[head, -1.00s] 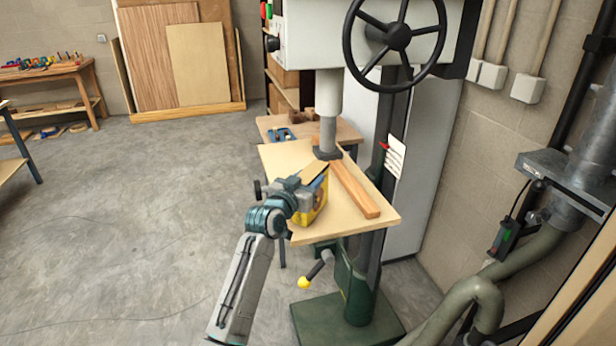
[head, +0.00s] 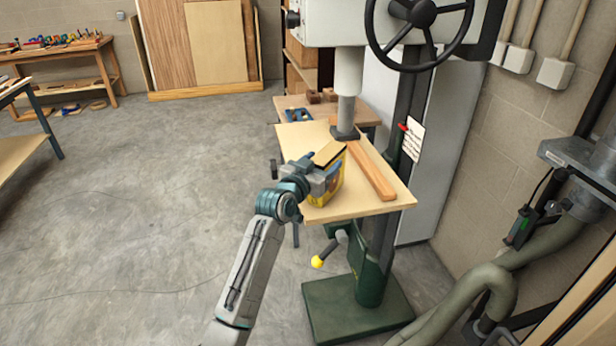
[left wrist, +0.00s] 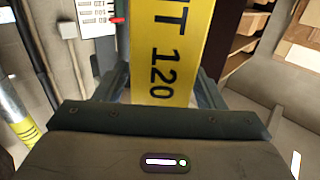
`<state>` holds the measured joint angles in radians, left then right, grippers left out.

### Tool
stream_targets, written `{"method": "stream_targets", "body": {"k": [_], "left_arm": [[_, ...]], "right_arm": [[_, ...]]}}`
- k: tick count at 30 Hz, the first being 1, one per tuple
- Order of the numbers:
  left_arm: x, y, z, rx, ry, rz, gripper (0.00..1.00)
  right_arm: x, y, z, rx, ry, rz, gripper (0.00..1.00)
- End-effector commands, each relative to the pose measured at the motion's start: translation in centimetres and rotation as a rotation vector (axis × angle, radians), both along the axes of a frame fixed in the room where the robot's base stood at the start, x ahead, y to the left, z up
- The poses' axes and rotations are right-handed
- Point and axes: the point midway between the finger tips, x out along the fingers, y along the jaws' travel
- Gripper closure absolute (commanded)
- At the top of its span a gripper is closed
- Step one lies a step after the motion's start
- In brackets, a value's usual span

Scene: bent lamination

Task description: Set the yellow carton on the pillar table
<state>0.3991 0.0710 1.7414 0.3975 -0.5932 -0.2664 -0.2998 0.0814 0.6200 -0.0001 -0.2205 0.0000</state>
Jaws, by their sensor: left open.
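The yellow carton (head: 325,196) stands upright on the pillar table (head: 355,208), near its front left edge. Its dark-edged top shows above my left gripper. My left gripper (head: 322,180) is at the carton from the left, with its jaws open. In the left wrist view the carton's yellow face (left wrist: 168,45) with black lettering fills the space between the two fingers (left wrist: 160,92). Any small gaps between fingers and carton are hard to make out. My right gripper is not in view.
A wooden bar (head: 365,172) lies on the pillar table just right of the carton. The drill column (head: 346,110) comes down behind it. A handwheel (head: 422,14) hangs above. A yellow-knobbed lever (head: 318,261) sticks out below the table. The floor at left is clear.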

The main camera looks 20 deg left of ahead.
Motion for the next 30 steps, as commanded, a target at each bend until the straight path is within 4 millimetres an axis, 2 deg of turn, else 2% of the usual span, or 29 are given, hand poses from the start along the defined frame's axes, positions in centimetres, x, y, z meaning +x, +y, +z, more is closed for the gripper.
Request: {"method": "stream_targets", "body": {"k": [9, 15, 19, 27, 30], "left_arm": [[-6.6, 1.3, -0.3, 0.005, -0.001, 0.000, 0.37], [-9.2, 1.8, -0.2, 0.003, 0.000, 0.000, 0.37], [-9.9, 1.9, -0.1, 0.001, 0.001, 0.000, 0.37], [-9.9, 1.9, 0.0, 0.001, 0.001, 0.000, 0.37], [-10.2, 1.9, -0.6, 0.004, 0.016, 0.000, 0.37]], "right_arm": [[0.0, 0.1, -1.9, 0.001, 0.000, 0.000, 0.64], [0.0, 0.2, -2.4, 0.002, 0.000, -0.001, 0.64], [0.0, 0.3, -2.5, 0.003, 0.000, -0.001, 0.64], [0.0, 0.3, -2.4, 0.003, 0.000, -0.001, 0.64], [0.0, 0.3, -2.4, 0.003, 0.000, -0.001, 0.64]]}}
